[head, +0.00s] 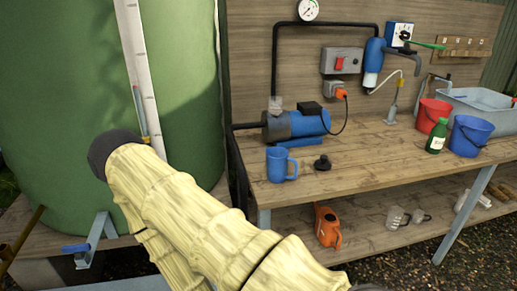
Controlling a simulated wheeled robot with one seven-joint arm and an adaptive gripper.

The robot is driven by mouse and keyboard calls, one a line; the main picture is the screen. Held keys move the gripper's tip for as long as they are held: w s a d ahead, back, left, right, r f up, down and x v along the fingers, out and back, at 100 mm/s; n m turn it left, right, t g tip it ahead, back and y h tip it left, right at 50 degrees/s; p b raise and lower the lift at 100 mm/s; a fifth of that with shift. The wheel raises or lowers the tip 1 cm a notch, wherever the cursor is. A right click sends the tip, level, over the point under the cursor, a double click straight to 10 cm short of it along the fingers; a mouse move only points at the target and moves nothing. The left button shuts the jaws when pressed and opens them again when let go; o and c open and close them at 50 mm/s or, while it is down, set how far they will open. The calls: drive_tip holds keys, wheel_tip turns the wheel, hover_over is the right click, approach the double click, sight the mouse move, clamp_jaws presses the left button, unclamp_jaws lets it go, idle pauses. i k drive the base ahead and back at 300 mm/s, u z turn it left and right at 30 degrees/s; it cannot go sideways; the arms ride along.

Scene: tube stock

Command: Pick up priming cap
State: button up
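A small black knobbed cap (322,163), which looks like the priming cap, sits on the wooden workbench (380,170) near its front edge. It stands just right of a blue mug (281,165) and in front of the blue pump (296,124). The cap is fully visible and nothing touches it from above. My arm, in a pale yellow cover, crosses the lower left and middle of the view. My gripper does not show.
A green bottle (436,136), a red bucket (431,115) and a blue bucket (469,136) stand at the bench's right. An orange can (327,226) and clear jugs (396,217) are on the lower shelf. A large green tank (60,100) fills the left. The bench middle is clear.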

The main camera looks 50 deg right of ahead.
sight(322, 164)
drive_tip(key=u, duration=0.35)
drive_tip(key=k, duration=1.05)
drive_tip(key=z, duration=1.2)
drive_tip(key=i, duration=0.45)
drive_tip(key=z, duration=0.05)
